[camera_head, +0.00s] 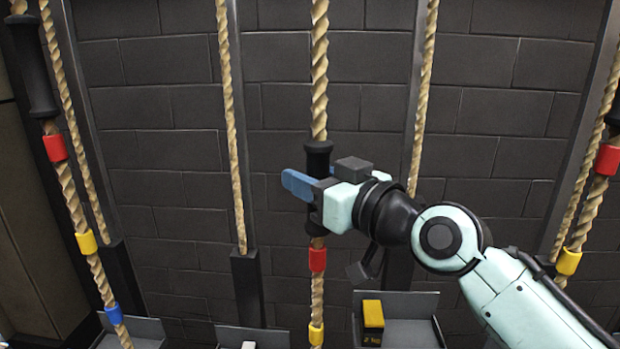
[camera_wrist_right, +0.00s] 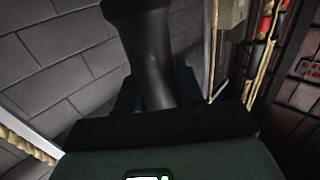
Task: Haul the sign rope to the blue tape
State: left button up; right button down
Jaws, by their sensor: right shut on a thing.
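The middle rope (camera_head: 320,75) hangs vertically in the head view. It carries a black handle (camera_head: 318,158), with a red tape (camera_head: 317,260) just below it and a yellow tape (camera_head: 316,334) lower down. No blue tape shows on the visible part of this rope. My right gripper (camera_head: 302,188) is shut around the black handle, its blue fingers reaching past it. In the right wrist view the handle (camera_wrist_right: 148,55) stands between the fingers. A blue tape (camera_head: 113,313) shows on the left rope (camera_head: 70,190). No sign is visible. My left gripper is out of view.
The left rope also has a black handle (camera_head: 34,75), a red tape (camera_head: 55,148) and a yellow tape (camera_head: 86,242). A right rope (camera_head: 590,210) has similar tapes. Grey trays (camera_head: 405,304) stand low along the dark brick wall; one holds a yellow weight (camera_head: 373,316).

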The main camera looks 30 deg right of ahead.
jog(key=c, duration=0.8)
grip_release()
jog(key=shift+r, duration=0.1)
jog(key=shift+s+d, duration=0.1)
jog(key=shift+s, duration=0.4)
jog(key=b+v, duration=0.2)
jog(key=v, duration=1)
jog(key=shift+s, duration=0.2)
